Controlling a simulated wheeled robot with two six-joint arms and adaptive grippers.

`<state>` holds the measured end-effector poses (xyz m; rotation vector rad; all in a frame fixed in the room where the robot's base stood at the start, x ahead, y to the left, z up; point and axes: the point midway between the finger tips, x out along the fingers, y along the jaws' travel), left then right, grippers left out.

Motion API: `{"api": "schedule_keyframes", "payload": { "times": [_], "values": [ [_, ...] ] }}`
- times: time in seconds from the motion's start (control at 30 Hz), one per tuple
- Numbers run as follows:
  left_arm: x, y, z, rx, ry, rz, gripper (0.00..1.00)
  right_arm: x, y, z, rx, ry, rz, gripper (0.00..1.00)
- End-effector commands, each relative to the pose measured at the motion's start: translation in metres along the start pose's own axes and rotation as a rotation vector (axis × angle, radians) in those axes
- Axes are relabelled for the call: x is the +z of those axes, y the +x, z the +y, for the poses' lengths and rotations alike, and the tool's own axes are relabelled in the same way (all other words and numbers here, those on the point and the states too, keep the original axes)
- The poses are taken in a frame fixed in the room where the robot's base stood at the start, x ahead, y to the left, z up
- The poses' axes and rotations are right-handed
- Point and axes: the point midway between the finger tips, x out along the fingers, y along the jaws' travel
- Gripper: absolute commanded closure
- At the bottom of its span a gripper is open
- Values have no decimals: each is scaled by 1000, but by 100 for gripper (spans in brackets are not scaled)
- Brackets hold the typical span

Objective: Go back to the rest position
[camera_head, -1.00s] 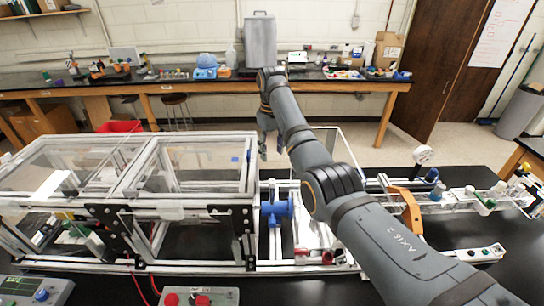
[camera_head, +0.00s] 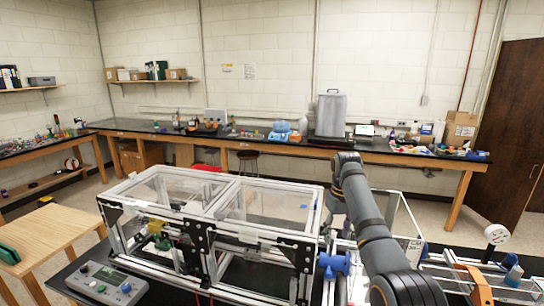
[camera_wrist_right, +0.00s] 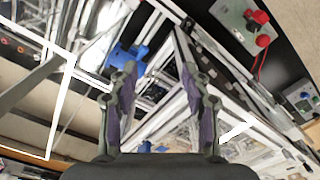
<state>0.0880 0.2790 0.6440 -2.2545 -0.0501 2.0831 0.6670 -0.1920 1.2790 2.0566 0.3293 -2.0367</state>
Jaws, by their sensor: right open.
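My right arm reaches in from the lower right in the head view, bent at a high elbow. Its gripper (camera_head: 333,212) hangs small and partly hidden beside the right end of the extrusion frame (camera_head: 262,232). In the right wrist view the gripper (camera_wrist_right: 158,72) shows two dark fingers with purple pads spread wide apart. Nothing is between them, so it is open and empty. Frame bars and a blue fitting (camera_wrist_right: 130,58) lie beyond the fingers. My left gripper is in neither view.
The blue fitting also shows in the head view (camera_head: 334,265), right of the clear-panelled enclosure. A control box (camera_head: 107,284) sits at the front left. An orange bracket (camera_head: 474,284) and a white round gauge (camera_head: 496,234) stand at right. A wooden table (camera_head: 50,237) is at left.

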Motion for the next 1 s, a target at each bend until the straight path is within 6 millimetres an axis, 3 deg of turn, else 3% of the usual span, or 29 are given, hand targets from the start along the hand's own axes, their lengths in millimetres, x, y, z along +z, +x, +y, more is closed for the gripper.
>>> {"api": "schedule_keyframes", "payload": {
  "times": [0.27, 0.47, 0.57, 0.67, 0.8, 0.9, 1.0],
  "values": [
    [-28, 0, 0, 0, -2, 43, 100, 13, 53, 6, 8, 43, 26, 52],
    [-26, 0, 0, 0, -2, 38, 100, 36, 106, 9, 22, 88, 55, 52],
    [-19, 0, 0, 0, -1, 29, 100, 57, 138, 10, 34, 117, 74, 52],
    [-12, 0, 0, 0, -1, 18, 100, 90, 174, 8, 52, 150, 98, 52],
    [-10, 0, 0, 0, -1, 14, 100, 163, 221, -3, 90, 197, 145, 52],
    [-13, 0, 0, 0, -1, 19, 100, 210, 234, -14, 112, 216, 181, 52],
    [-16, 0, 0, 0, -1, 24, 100, 246, 236, -25, 124, 227, 207, 52]
  ]
}}
